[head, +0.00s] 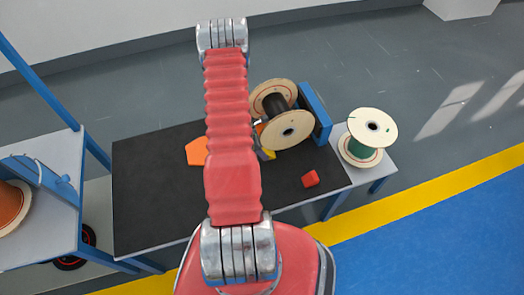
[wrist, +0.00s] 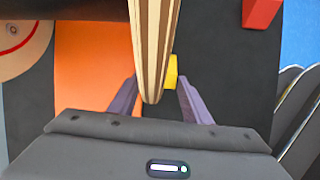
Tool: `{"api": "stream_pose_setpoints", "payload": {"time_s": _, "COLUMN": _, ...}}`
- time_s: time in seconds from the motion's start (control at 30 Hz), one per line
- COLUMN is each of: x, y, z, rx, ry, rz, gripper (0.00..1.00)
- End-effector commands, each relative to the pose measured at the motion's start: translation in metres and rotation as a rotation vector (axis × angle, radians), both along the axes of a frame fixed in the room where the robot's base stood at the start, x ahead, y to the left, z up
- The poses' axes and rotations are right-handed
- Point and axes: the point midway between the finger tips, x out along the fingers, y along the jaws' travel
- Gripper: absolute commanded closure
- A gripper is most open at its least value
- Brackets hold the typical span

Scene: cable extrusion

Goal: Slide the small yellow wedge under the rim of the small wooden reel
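The small wooden reel (head: 288,130) stands on its rims on the black-topped table, with pale flanges and a dark winding. In the wrist view its striped near rim (wrist: 156,45) runs down between my fingers.
An orange piece (head: 197,151) lies left of the reel, a red block (head: 310,179) to its right. A blue stand (head: 315,112) is close behind the reel. A green-wound reel (head: 371,128) sits on a side table. The black table's left half (head: 150,195) is clear.

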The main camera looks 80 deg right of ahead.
Motion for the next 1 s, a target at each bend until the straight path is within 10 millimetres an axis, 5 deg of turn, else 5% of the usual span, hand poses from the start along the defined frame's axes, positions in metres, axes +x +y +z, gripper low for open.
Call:
{"api": "stream_pose_setpoints", "payload": {"time_s": 0.23, "x": 0.001, "y": 0.000, "z": 0.000, "rx": 0.000, "ry": 0.000, "rz": 0.001, "gripper": 0.40}}
{"api": "stream_pose_setpoints", "payload": {"time_s": 0.57, "x": 0.002, "y": 0.001, "z": 0.002, "rx": 0.000, "ry": 0.000, "rz": 0.001, "gripper": 0.40}}
{"api": "stream_pose_setpoints", "payload": {"time_s": 1.0, "x": 0.018, "y": 0.008, "z": 0.044, "rx": -0.002, "ry": -0.001, "rz": 0.004, "gripper": 0.40}}
